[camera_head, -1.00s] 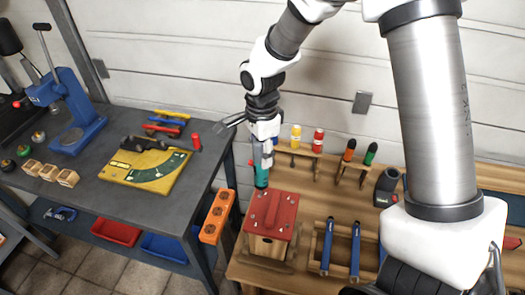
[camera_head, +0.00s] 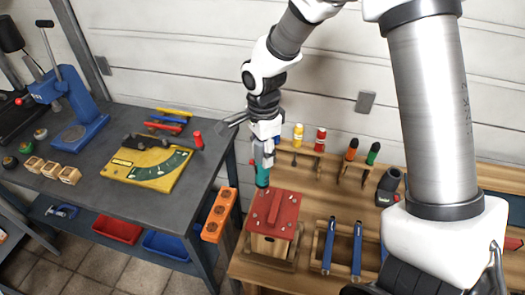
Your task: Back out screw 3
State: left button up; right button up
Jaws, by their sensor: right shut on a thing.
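My right gripper (camera_head: 263,163) points down and is shut on a teal-handled tool (camera_head: 262,176), which looks like a screwdriver. The tool is at the back left edge of a red-roofed wooden house (camera_head: 273,212) on the wooden bench. Several small grey screw heads show on the red roof; I cannot tell which is screw 3. The tool's tip is hidden or too small to see, so I cannot tell whether it touches a screw. My left gripper is not in view.
An orange block with holes (camera_head: 218,215) is left of the house. A wooden rack with blue-handled bars (camera_head: 342,248) is to its right. Bottles and drivers stand in racks (camera_head: 305,158) behind. A grey table (camera_head: 110,200) on the left holds a yellow board and a blue press.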

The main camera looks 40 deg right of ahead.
jog(key=shift+f, duration=0.35)
jog(key=shift+s, duration=0.25)
dwell(1.0)
jog(key=shift+a+r, duration=0.1)
jog(key=shift+r, duration=0.15)
dwell(0.7)
jog(key=shift+w+r, duration=0.15)
jog(key=shift+r, duration=0.35)
jog(key=shift+w+r, duration=0.15)
jog(key=shift+r, duration=0.35)
notch_tip(320, 180, up, 3)
jog(key=shift+s+f, duration=0.1)
jog(key=shift+f, duration=0.05)
jog(key=shift+r, duration=1.2)
